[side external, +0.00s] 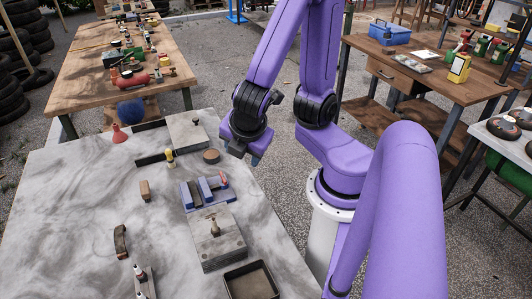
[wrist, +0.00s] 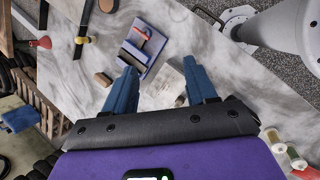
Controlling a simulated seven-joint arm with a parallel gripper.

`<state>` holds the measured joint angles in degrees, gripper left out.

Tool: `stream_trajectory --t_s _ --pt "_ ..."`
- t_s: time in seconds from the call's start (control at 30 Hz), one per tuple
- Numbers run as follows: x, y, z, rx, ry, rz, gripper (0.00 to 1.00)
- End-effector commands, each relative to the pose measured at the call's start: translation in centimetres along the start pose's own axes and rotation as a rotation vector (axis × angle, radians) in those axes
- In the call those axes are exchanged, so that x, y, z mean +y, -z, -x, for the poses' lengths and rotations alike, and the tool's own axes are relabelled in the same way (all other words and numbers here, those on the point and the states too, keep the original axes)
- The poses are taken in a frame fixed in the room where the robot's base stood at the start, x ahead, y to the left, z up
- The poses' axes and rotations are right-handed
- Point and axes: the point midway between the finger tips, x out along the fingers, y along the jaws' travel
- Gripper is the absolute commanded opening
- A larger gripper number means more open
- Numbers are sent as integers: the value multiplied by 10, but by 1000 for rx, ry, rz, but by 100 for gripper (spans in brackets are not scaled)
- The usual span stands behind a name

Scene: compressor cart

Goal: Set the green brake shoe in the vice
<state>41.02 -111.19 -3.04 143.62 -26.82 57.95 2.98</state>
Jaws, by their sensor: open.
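The vice (side external: 207,192) is blue, with upright jaws and a small red part at its right end, and stands on the stone-topped table. It also shows in the wrist view (wrist: 150,50), ahead of my fingers. A curved, dark olive piece (side external: 121,242) lies at the left front of the table; it looks like the brake shoe, though its green is hard to make out. I do not see it in the wrist view. My gripper (side external: 243,156) hangs above the table's right edge, right of and above the vice. Its blue fingers are apart and empty in the wrist view (wrist: 160,69).
Metal blocks with knobs stand behind (side external: 187,132) and in front of the vice (side external: 217,245). A dark tray (side external: 250,282), wooden block (side external: 145,190), brown puck (side external: 211,156), yellow-black clamp (side external: 169,158) and red funnel (side external: 119,134) are around. The table's left side is mostly clear.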

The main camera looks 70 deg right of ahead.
Motion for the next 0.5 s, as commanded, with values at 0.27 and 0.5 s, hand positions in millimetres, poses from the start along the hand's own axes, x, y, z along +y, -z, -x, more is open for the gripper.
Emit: stream_trajectory --t_s 0.27,0.5 --pt "-43 2 39 265 317 -334 56" --pt "-50 5 49 320 379 -392 39"
